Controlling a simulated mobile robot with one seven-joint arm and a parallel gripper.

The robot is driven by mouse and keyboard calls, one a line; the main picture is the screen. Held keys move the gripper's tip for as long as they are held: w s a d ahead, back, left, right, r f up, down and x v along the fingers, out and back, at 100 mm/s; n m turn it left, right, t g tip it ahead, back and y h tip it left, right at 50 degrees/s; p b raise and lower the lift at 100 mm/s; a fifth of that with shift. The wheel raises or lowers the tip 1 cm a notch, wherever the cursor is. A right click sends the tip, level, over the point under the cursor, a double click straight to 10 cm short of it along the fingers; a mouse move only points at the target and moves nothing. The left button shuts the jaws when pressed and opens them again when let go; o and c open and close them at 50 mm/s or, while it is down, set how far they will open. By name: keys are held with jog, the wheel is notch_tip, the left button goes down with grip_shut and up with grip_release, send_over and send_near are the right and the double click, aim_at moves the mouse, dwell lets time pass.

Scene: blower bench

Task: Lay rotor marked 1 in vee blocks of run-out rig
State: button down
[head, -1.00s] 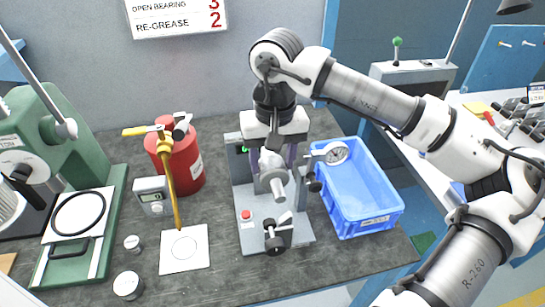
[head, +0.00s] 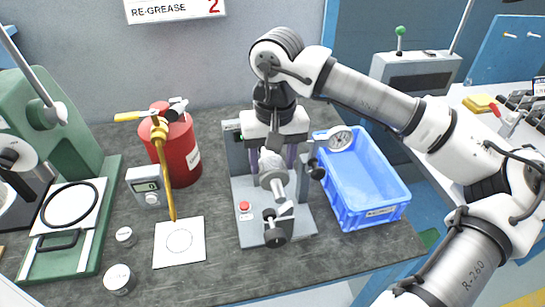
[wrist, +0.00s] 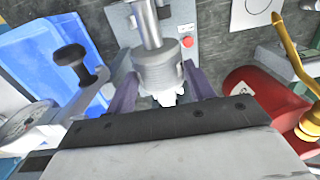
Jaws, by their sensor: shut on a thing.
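My gripper (head: 273,160) is shut on a grey, stepped cylindrical rotor (head: 272,182) over the run-out rig (head: 252,236). In the wrist view the rotor (wrist: 158,68) sits between the purple fingers, its shaft pointing toward the rig's front. The rig has a grey base, a red button (head: 244,206), a black-knobbed post at the front (head: 275,234) and a dial gauge (head: 340,139) at the right. The vee blocks are mostly hidden by rotor and gripper; I cannot tell whether the rotor touches them. No number on the rotor is readable.
A blue crate (head: 398,205) stands close right of the rig.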

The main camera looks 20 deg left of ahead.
jog(key=shift+f+b, duration=2.15)
jog(key=shift+f, duration=0.25)
jog(key=shift+c, duration=2.3)
grip_release()
jog(key=r, duration=1.4)
jog(key=shift+w+d, duration=0.1)
jog(key=shift+d, duration=0.1)
